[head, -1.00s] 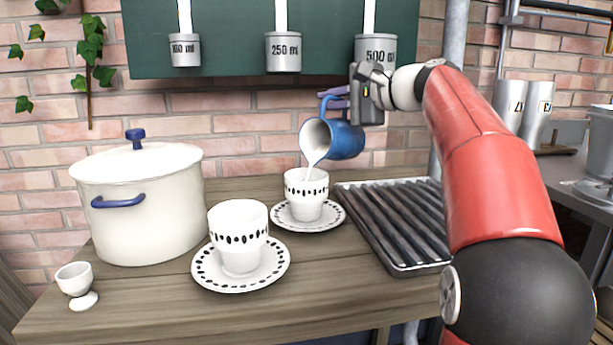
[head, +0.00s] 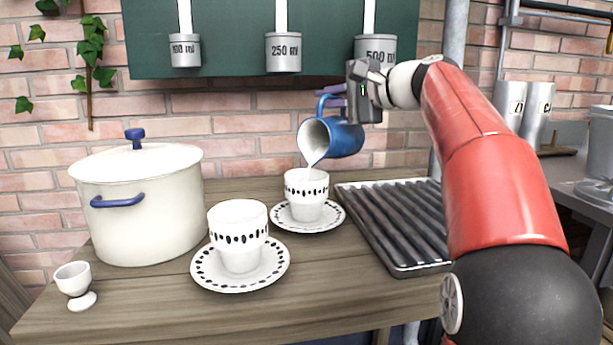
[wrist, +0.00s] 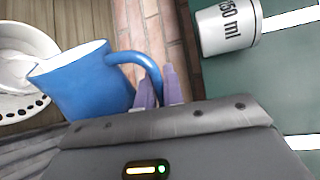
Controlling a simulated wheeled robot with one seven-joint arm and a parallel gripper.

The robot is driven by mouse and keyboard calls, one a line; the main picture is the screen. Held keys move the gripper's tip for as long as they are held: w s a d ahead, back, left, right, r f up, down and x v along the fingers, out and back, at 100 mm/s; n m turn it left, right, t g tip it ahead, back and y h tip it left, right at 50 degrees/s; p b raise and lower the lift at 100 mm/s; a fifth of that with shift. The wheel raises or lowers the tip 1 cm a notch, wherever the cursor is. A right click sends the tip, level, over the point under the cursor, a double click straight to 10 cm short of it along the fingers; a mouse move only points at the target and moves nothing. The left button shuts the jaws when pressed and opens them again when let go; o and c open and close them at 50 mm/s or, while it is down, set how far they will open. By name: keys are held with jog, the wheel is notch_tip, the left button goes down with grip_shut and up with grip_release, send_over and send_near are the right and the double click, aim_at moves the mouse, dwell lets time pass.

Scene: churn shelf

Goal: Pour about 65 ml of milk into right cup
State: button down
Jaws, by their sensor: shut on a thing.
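The blue milk jug (head: 345,139) hangs tilted above the right cup (head: 306,188), its mouth facing left and down. White milk shows inside the mouth and at the lip, just over the cup's rim. My gripper (wrist: 160,88) is shut on the jug's handle (wrist: 140,60), seen in the wrist view with its purple fingers. The right cup is white with a dark dotted band and stands upright on a dotted saucer (head: 325,224). The milk level in the cup cannot be read.
A matching left cup (head: 238,230) on its saucer (head: 215,278) stands nearer. A white lidded pot (head: 145,220) and a small egg cup (head: 73,279) are to the left. A ridged drip tray (head: 395,225) lies right. Labelled measuring cups (head: 283,52) hang behind.

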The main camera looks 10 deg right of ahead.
jog(key=w+d+m+p, duration=0.1)
jog(key=w+d+f+m+p, duration=0.1)
jog(key=d, duration=0.1)
jog(key=shift+w, duration=0.2)
jog(key=shift+w+d+f+y, duration=0.1)
jog(key=shift+f+y, duration=0.15)
jog(key=shift+y, duration=0.05)
jog(key=shift+p, duration=0.3)
jog(key=shift+w+d+f+m+g+y+p, duration=0.15)
jog(key=shift+w+d+f+m+p, duration=0.25)
jog(key=shift+f+m, duration=0.25)
jog(key=shift+w+d+f+m+g+y+p, duration=0.15)
jog(key=shift+d+f+m+y+p, duration=0.1)
jog(key=shift+f+m+p, duration=0.35)
jog(key=shift+w+d+f+m+g+y+p, duration=0.1)
jog(key=shift+w+d+f+m+p, duration=0.25)
jog(key=shift+f+m, duration=0.3)
jog(key=w+d+f+m+y+p, duration=0.1)
jog(key=w+d+f+m, duration=0.3)
jog(key=m, duration=0.5)
jog(key=shift+w+d+f+y, duration=0.4)
jog(key=shift+d+f, duration=0.55)
jog(key=shift+f, duration=0.35)
